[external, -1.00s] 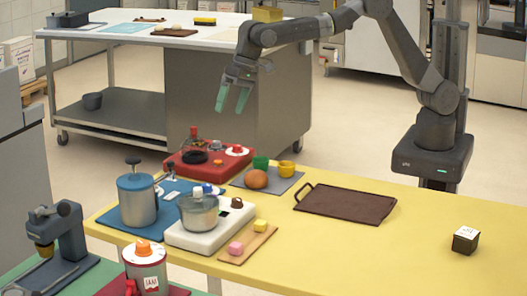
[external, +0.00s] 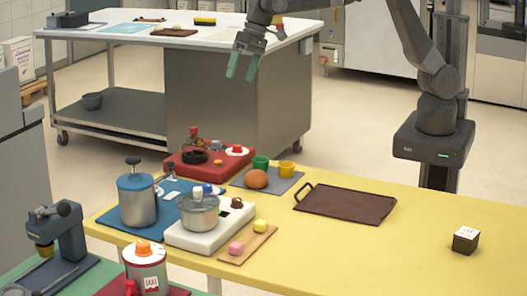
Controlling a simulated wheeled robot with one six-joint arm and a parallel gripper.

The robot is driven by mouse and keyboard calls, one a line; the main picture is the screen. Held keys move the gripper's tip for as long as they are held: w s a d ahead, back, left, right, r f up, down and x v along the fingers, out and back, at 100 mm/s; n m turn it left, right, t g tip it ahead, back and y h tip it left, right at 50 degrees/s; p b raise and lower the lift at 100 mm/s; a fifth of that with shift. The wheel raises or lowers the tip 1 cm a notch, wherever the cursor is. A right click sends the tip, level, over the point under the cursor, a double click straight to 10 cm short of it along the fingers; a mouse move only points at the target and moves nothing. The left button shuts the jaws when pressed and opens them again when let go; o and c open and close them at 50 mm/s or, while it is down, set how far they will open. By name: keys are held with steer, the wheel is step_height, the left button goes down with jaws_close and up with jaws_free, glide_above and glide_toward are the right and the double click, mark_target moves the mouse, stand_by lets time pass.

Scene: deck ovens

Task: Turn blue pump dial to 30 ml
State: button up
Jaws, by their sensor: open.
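The blue-topped pump pot (external: 138,205) stands upright on a blue board (external: 165,222) at the left end of the yellow table. It has a steel body and a dark knob on top. A small pale part (external: 169,170) shows behind it on the right; I cannot tell whether it is the dial, and no setting can be read. My gripper (external: 242,70) is open and empty, its green fingers pointing down. It is raised well above and behind the pot, up and to the right of it in the picture.
A steel pot (external: 199,214) on a white base stands right beside the pump. A red unit (external: 190,168) sits behind, and an orange-knobbed canister (external: 146,268) in front. A brown tray (external: 344,204) and a dark box (external: 466,240) lie rightward. The yellow table's right part (external: 400,262) is mostly clear.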

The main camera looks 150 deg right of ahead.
steer(key=c, duration=1)
steer(key=n+b, duration=0.7)
steer(key=n, duration=0.7)
glide_toward(207, 188)
steer(key=p+x, duration=0.1)
steer(key=x, duration=0.1)
steer(key=s+p+x, duration=0.1)
steer(key=x, duration=0.2)
steer(key=p+x, duration=0.1)
steer(key=x, duration=0.2)
steer(key=shift+s+d+f, duration=0.1)
steer(key=shift+s+d, duration=0.1)
steer(key=shift+d, duration=0.2)
steer(key=shift+c, duration=0.2)
steer(key=c, duration=0.9)
